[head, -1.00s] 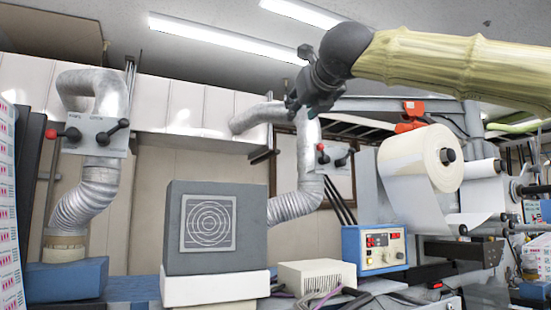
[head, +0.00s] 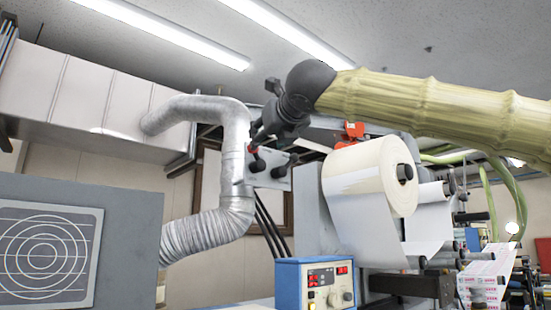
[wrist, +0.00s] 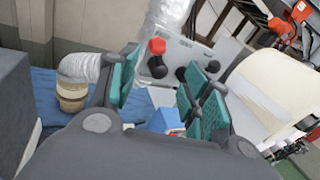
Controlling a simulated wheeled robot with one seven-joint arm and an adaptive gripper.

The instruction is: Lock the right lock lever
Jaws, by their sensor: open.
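The right lock plate (head: 279,178) is a grey panel on the silver duct, left of the paper roll. It carries black-knobbed levers and a red knob; it also shows in the wrist view (wrist: 208,52). Contact with a lever cannot be told.
The silver duct (head: 236,150) is left of the plate. A grey block with a circular pattern (head: 45,250) fills the lower left.

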